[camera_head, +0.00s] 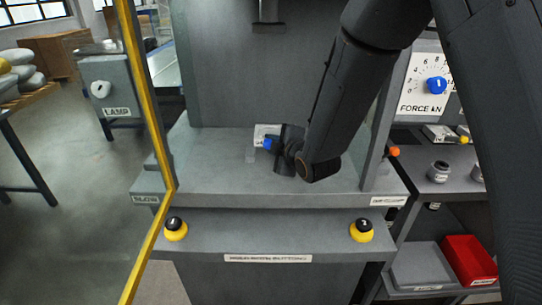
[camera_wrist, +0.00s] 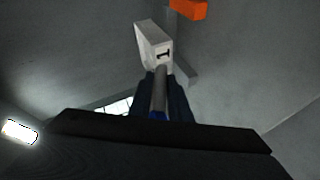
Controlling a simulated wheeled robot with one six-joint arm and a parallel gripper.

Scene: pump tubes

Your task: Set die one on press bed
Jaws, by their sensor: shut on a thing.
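Die one is a pale block marked "1" with a grey rod-like handle, clear in the wrist view (camera_wrist: 152,42). My gripper (camera_wrist: 161,90) is shut on the handle, with a dark finger on each side and a blue end below. In the head view my gripper (camera_head: 283,150) is low over the grey press bed (camera_head: 225,175), inside the press frame. A pale block (camera_head: 262,130), apparently the die, shows there beside a blue tip, partly hidden by the gripper. I cannot tell whether the die touches the bed.
Press uprights stand on both sides, and a yellow bar (camera_head: 150,245) runs down the left front. Two yellow-and-black buttons (camera_head: 175,230) sit on the front ledge. An orange part (camera_wrist: 187,8) shows beyond the die. Shelves with a red bin (camera_head: 468,260) stand at right.

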